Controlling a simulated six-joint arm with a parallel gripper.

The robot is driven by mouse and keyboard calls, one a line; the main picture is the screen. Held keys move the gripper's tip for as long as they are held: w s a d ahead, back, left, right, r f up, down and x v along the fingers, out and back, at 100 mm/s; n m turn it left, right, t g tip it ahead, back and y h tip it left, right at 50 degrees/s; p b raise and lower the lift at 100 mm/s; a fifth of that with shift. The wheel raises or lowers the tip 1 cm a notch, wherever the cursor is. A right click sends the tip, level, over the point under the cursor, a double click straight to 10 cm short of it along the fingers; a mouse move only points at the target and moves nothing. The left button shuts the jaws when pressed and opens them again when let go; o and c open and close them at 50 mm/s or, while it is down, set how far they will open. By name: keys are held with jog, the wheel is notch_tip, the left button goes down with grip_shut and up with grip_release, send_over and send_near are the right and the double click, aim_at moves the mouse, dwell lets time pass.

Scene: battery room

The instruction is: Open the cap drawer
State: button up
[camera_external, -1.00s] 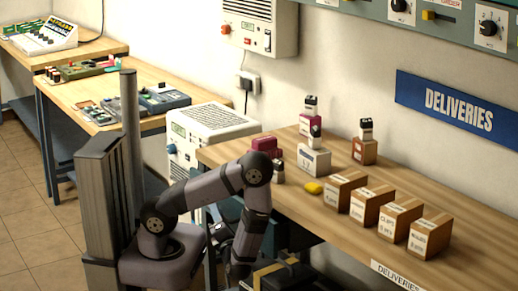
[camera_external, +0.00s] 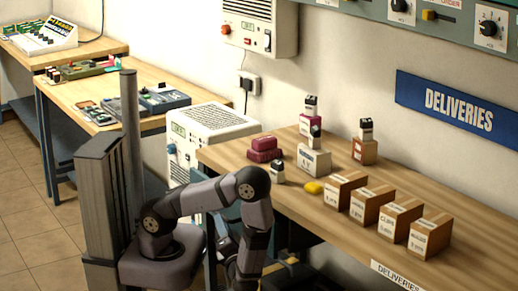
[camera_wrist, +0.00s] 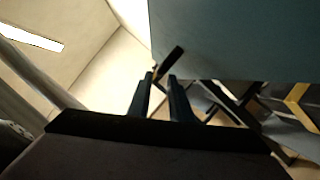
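In the wrist view, a blue-grey panel (camera_wrist: 235,40), likely a drawer front or cabinet side, fills the upper right. A short dark bar (camera_wrist: 170,63), which looks like a handle, stands out at its lower left edge. My gripper (camera_wrist: 161,77) has its two dark fingers apart, with pale floor showing between them. The bar's lower end is at the fingertips; I cannot tell whether they touch. In the external view my gripper is low beside the deliveries bench, mostly out of sight. No label for the cap drawer can be read.
The wooden bench (camera_external: 310,226) carries several small boxes (camera_external: 372,207), maroon blocks (camera_external: 264,150) and a yellow item (camera_external: 312,188). A white unit (camera_external: 205,125) stands behind my arm. Dark frame bars (camera_wrist: 235,103) and a yellow strip (camera_wrist: 299,93) lie under the panel.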

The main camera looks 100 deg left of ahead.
jog(key=shift+w+d+f, duration=0.1)
jog(key=shift+w+d, duration=0.1)
jog(key=shift+d, duration=0.2)
jog(key=shift+o, duration=1.4)
jog(key=m+p, duration=0.1)
jog(key=p, duration=0.3)
jog(key=m+t+p, duration=0.1)
jog(key=m+p, duration=0.1)
jog(key=p, duration=0.3)
jog(key=r+m+h+p, duration=0.1)
jog(key=m+p, duration=0.1)
jog(key=p, duration=0.3)
jog(key=shift+s+d+t, duration=0.2)
jog(key=shift+d+t, duration=0.05)
jog(key=shift+t, duration=0.05)
jog(key=shift+p+x, duration=1.2)
jog(key=shift+x, duration=2.45)
